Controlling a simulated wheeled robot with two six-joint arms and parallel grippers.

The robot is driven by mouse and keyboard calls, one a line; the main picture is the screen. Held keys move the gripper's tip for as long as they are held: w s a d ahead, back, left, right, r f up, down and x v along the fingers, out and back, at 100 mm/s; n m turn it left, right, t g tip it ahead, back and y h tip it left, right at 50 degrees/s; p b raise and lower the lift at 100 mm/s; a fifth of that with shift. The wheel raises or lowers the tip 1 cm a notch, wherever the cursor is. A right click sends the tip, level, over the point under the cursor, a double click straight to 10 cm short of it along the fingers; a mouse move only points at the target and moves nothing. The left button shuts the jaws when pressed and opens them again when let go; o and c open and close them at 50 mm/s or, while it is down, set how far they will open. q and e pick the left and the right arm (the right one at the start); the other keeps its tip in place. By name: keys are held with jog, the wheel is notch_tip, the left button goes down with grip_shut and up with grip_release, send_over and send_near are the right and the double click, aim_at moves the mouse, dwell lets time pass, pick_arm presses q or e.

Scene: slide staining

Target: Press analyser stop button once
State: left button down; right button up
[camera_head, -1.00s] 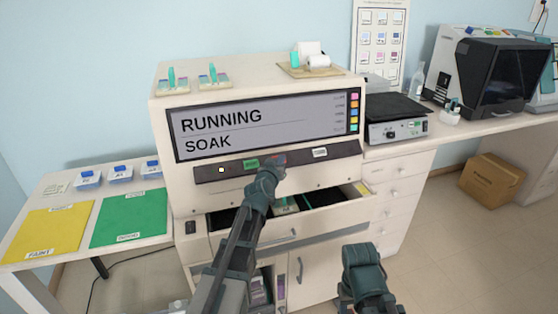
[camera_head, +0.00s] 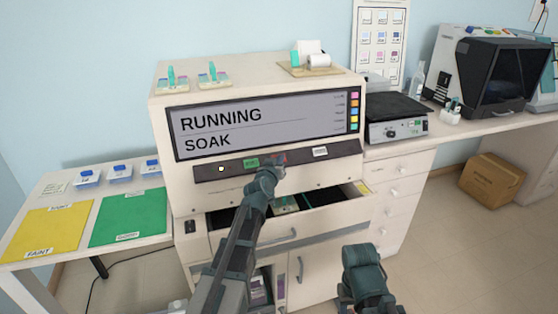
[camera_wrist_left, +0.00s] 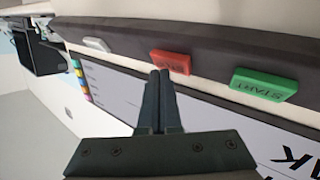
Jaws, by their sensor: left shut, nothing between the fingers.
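The analyser (camera_head: 180,187) is a cream cabinet whose screen (camera_head: 240,120) reads RUNNING and SOAK. The red stop button (camera_head: 279,158) is on the dark strip below the screen, partly behind my left gripper. In the left wrist view the red button (camera_wrist_left: 171,61) lies between the green START button (camera_wrist_left: 263,84) and a white button (camera_wrist_left: 96,44). My left gripper (camera_head: 275,165) is shut and empty. Its fingertips (camera_wrist_left: 160,74) show just beside the red button; I cannot tell whether they touch it. Only a blue-grey part of my right arm shows, not its fingers.
An open drawer (camera_head: 330,205) juts out below the button strip. A side table with yellow (camera_head: 45,228) and green (camera_head: 128,217) mats stands left. A hotplate-like device (camera_head: 397,130) sits on the right-hand counter, and a cardboard box (camera_head: 492,182) is on the floor.

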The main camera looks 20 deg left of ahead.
pick_arm(q)
jog(key=shift+w+a+f, duration=0.15)
jog(key=shift+w+f, duration=0.05)
jog(key=shift+f, duration=0.05)
dwell(0.7)
jog(key=shift+s+r, duration=0.1)
jog(key=shift+r, duration=0.05)
jog(key=shift+s+d+r+p, duration=0.3)
jog(key=shift+s+d+r, duration=0.05)
jog(key=shift+r, duration=0.05)
dwell(0.4)
jog(key=s+d+r+p, duration=0.2)
jog(key=s+r+p, duration=0.1)
jog(key=shift+r, duration=0.3)
dwell(0.7)
